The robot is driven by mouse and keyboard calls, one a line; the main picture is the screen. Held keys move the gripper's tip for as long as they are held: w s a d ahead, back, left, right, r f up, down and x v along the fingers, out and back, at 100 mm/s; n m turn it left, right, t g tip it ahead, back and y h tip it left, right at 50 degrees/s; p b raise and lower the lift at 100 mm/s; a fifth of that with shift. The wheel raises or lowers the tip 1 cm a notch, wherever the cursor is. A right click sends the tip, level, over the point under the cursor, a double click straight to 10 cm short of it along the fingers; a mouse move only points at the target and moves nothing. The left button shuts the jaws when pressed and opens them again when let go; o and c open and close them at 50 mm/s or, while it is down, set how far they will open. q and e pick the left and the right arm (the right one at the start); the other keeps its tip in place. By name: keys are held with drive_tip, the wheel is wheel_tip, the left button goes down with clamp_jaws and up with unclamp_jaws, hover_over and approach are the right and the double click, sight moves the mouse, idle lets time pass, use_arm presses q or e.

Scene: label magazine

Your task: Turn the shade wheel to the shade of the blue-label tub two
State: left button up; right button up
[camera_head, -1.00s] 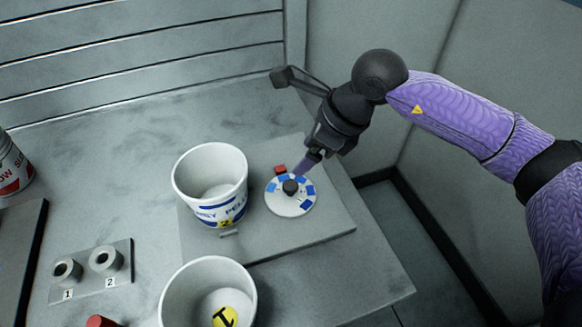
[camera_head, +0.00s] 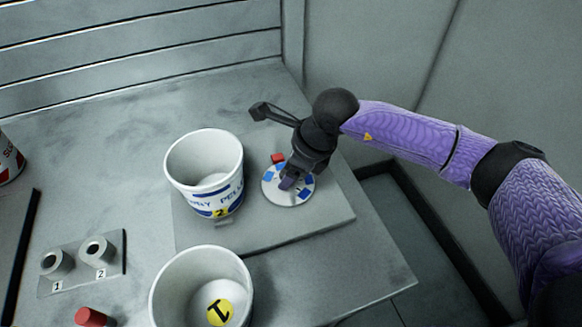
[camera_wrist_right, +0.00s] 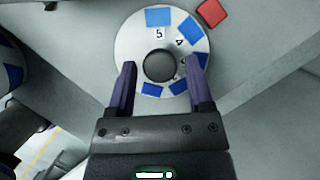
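The shade wheel (camera_head: 272,197) is a white disc with blue patches and a dark central knob (camera_wrist_right: 159,65). In the wrist view, digits 5 and 4 show beside patches (camera_wrist_right: 158,17); other digits are partly hidden. A red block (camera_wrist_right: 211,12) sits just off the rim, nearest the patch by 4. My right gripper (camera_wrist_right: 160,74) is over the wheel, its fingers apart on either side of the knob, with gaps showing. Blue-label tub two (camera_head: 207,197), white with a yellow 2 sticker, stands upright left of the wheel. My left gripper is not in view.
A second white tub (camera_head: 163,290) with a yellow 1 disc is in front. Two numbered rolls (camera_head: 57,264) sit on a plate at left, near a red-topped object (camera_head: 90,317). A red-label tub (camera_head: 8,160) is at the left edge. The table's right side is clear.

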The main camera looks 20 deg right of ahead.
clamp_jaws()
